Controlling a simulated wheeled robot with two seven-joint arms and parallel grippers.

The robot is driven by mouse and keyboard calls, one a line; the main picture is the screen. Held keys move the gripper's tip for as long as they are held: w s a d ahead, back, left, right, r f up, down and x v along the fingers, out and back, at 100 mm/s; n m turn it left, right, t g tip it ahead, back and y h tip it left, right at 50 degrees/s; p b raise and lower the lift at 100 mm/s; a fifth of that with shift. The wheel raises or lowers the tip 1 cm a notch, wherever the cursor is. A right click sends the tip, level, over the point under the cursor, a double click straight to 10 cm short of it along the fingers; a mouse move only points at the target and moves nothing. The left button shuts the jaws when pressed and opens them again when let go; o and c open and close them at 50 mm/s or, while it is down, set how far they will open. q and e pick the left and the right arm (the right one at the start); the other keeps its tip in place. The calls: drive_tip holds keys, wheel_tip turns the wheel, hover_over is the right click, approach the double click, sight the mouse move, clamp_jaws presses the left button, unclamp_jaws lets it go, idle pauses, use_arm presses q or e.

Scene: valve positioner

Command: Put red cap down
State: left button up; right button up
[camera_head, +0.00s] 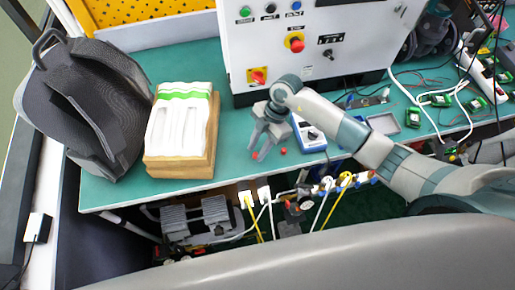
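My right gripper (267,148) reaches in from the right over the green bench top, its fingers pointing toward the bench's front edge. Its two fingers are spread apart, with bare green table between them. A small round red cap (283,151) shows on the bench beside the right-hand fingertip; I cannot tell whether they touch. Another small red spot (254,156) shows at the tip of the left-hand finger; it is too small to tell whether it is a part of the finger or a separate piece. My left gripper is not in view.
A white control cabinet (350,60) with red-yellow knobs stands behind the gripper. A blue-and-white meter (311,134) is close on the right. A wooden box with white contents (181,169) and a black backpack (85,105) stand left. Cables and fittings hang below the front edge.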

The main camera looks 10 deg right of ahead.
drive_tip(key=b+v, duration=0.4)
drive_tip(key=v, duration=0.7)
drive_tip(key=shift+r, duration=0.25)
